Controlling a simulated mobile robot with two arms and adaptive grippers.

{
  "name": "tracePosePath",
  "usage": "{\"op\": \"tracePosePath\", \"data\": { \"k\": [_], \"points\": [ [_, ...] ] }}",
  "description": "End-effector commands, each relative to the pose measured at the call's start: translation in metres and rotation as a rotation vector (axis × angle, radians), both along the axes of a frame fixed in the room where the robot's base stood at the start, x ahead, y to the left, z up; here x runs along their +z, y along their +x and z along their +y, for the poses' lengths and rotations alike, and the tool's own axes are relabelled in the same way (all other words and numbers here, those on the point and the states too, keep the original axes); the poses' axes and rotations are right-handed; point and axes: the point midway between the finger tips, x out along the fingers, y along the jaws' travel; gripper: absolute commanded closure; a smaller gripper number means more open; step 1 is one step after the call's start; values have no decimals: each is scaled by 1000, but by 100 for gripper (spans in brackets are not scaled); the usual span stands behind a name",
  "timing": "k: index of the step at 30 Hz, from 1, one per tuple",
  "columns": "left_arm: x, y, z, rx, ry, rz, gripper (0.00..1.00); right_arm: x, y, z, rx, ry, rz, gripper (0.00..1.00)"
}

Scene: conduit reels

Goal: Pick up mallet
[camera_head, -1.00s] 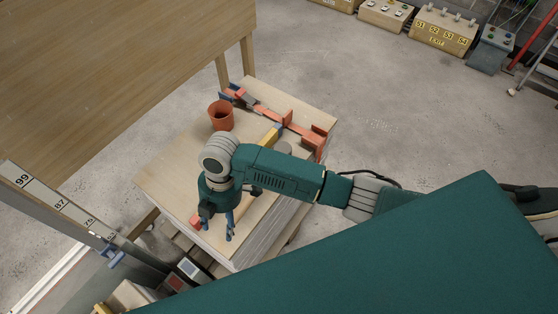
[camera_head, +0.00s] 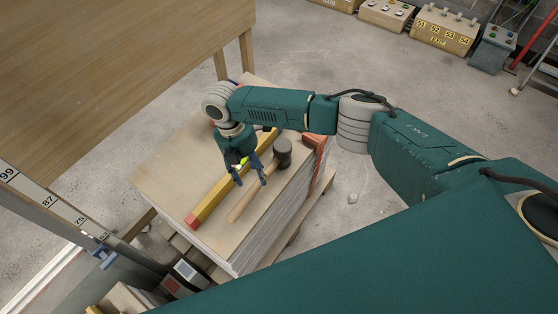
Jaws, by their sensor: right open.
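The mallet (camera_head: 246,201) lies on the pale board stack (camera_head: 165,180), with its dark head toward the back right and its light wooden handle running toward the front left. My right gripper (camera_head: 251,183) points down with its blue fingers spread apart and nothing between them. It is close over the mallet handle and hides a little of its upper part. I cannot tell whether it touches the handle. My left gripper is not in view.
A long yellow bar (camera_head: 209,203) with a red end lies beside the mallet, to its left. An orange-red item (camera_head: 318,142) lies at the right edge of the stack, partly hidden by my arm. A wooden table (camera_head: 110,80) stands at the upper left.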

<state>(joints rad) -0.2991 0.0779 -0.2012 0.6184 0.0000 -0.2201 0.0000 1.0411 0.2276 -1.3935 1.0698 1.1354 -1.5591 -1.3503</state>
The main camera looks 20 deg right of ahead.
Motion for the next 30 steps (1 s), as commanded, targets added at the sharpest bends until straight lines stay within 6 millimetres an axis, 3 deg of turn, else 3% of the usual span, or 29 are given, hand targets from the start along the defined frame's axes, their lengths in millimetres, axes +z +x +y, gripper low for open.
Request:
{"op": "tracePosePath", "data": {
  "k": [9,17,20,25,30],
  "points": [
    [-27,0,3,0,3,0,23,-44,-15,-7,0,-1,2,48],
    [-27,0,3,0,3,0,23,-46,-16,-7,-1,0,0,48],
    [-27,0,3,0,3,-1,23,-46,-16,-7,0,-1,1,62],
    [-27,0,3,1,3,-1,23,-46,-16,-7,-1,-1,1,96],
    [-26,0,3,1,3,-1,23,-45,-15,-7,-1,-1,-1,100]
  ]
}}
